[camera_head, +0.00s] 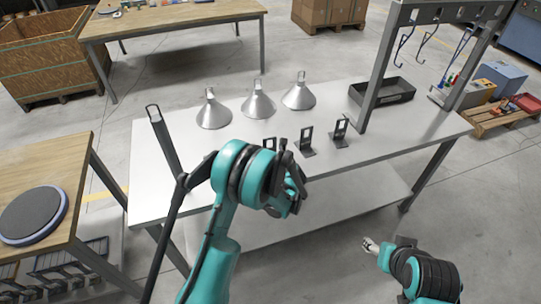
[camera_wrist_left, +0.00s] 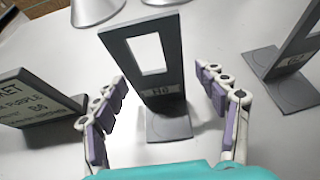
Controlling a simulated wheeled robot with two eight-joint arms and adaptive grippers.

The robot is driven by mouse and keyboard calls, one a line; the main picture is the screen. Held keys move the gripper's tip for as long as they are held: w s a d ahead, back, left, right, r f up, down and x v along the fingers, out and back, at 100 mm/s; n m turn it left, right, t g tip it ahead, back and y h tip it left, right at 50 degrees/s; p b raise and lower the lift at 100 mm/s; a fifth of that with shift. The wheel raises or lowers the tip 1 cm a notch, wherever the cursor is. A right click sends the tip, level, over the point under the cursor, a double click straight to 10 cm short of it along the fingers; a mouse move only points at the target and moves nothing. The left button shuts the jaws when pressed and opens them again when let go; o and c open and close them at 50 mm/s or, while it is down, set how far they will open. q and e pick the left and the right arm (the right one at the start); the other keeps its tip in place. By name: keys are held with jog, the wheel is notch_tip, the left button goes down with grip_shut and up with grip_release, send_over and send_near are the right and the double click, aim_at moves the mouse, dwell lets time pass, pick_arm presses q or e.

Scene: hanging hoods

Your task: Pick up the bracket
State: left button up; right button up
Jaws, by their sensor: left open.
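My left gripper (camera_wrist_left: 161,84) is open, with one finger on each side of this bracket and gaps between. In the head view, brackets stand in a row on the white table: one (camera_head: 305,141) in the middle, one (camera_head: 340,131) at right, and one (camera_head: 269,143) partly hidden by my left gripper (camera_head: 292,178). My right gripper (camera_head: 370,245) is low at right, apart from the table.
A second bracket (camera_wrist_left: 285,70) stands close on the right in the wrist view, and a lettered dark plate (camera_wrist_left: 40,100) on the left. Silver hoods (camera_head: 258,104) stand behind the brackets. A black tray (camera_head: 382,93) and a hook rack post (camera_head: 378,75) are at right.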

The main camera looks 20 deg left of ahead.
pick_arm(q)
jog(key=b+x, duration=0.1)
jog(key=x, duration=0.3)
jog(key=shift+w+a+f, duration=0.1)
jog(key=shift+a+f, duration=0.05)
jog(key=shift+c, duration=0.3)
grip_shut()
